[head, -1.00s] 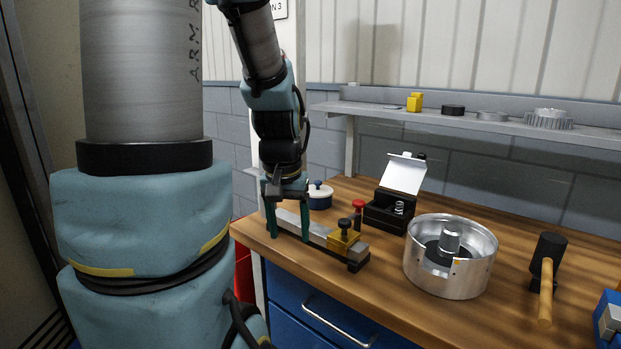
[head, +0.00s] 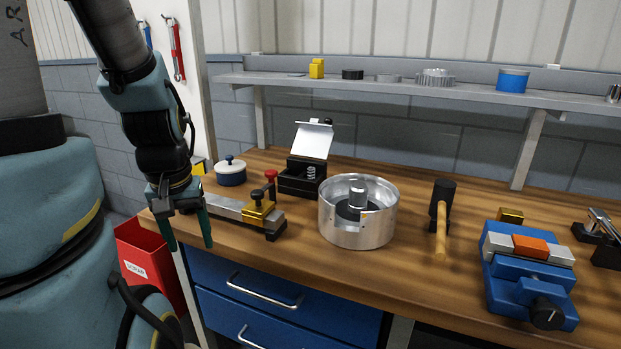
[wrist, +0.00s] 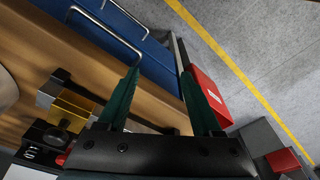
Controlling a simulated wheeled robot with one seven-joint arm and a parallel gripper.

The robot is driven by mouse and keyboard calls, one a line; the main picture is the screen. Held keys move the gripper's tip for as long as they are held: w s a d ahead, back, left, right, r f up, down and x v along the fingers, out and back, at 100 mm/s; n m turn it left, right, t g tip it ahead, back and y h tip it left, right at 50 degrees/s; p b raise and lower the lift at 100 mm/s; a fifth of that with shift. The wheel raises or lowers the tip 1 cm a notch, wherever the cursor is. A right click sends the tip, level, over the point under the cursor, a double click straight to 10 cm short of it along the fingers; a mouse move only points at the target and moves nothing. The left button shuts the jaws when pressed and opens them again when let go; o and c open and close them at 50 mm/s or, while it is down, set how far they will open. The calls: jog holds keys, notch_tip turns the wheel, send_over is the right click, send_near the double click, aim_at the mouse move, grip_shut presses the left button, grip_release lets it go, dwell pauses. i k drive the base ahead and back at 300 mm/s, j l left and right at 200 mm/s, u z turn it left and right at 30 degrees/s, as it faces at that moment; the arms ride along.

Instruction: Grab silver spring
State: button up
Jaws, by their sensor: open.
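The silver spring (head: 311,172) is a small coil standing in a black box (head: 298,188) with a raised white lid, towards the back of the wooden bench. In the wrist view, a small silver coil (wrist: 38,155) shows in the dark box at the lower left. My gripper (head: 188,240) hangs at the bench's front left edge, to the left of the spring and nearer the front. Its two green fingers (wrist: 160,78) are apart with nothing between them.
A steel bar fixture with a brass block (head: 258,214) and knobs lies between my gripper and the box. A round metal housing (head: 345,236) stands right of the box. A blue-lidded pot (head: 230,174), mallet (head: 441,225), blue vise (head: 525,285) and red scrap bin (head: 150,268) are around.

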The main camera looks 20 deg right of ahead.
aim_at(309, 168)
jog(key=u, duration=0.6)
jog(key=k+l+u, duration=0.1)
jog(key=k+u, duration=0.4)
jog(key=u, duration=0.15)
jog(key=k+u, duration=0.35)
jog(key=k+j+u, duration=0.1)
jog(key=k, duration=0.3)
jog(key=k+j, duration=0.2)
jog(key=k, duration=0.2)
jog(key=l, duration=0.75)
jog(key=i+u, duration=0.05)
jog(key=i, duration=0.05)
